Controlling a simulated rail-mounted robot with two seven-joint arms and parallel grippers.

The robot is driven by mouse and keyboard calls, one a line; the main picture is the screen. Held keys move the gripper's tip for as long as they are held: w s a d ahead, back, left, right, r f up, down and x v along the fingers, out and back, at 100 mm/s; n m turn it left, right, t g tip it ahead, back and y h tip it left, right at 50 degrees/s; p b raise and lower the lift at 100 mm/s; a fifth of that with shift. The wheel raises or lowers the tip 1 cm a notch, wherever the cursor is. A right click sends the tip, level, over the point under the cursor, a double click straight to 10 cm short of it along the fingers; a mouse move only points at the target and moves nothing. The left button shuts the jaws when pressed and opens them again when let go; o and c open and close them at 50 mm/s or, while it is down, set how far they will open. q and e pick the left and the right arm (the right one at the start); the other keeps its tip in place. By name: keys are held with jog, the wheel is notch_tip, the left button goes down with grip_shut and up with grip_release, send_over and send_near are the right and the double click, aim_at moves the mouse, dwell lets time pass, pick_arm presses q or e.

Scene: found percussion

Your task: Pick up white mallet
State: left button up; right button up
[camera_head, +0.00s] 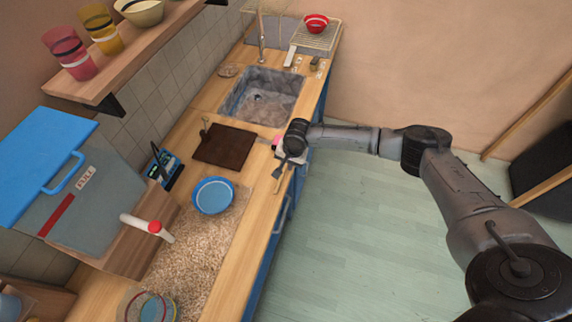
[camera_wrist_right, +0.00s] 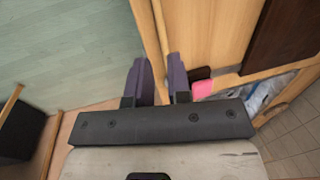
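A pink object (camera_wrist_right: 202,88) lies just beyond the right finger, partly hidden. My left gripper is not in view.
A blue bowl (camera_head: 213,196) and a dark brown board (camera_head: 224,147) lie on the counter. The sink (camera_head: 262,96) is behind. A grey box with a blue lid (camera_head: 45,150) stands at left. A shelf (camera_head: 140,52) overhangs the wall side.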

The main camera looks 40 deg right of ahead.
aim_at(283, 175)
jog(key=shift+w+a+f+b, duration=0.1)
jog(key=shift+w+a+f, duration=0.1)
jog(key=shift+f, duration=0.95)
jog(key=shift+w+a+f+b, duration=0.1)
jog(key=shift+w+a+f, duration=0.1)
jog(key=shift+f, duration=0.95)
jog(key=shift+w+a+f+b, duration=0.1)
jog(key=shift+w+f, duration=0.1)
jog(key=shift+f, duration=0.95)
jog(key=shift+c, duration=0.2)
grip_shut()
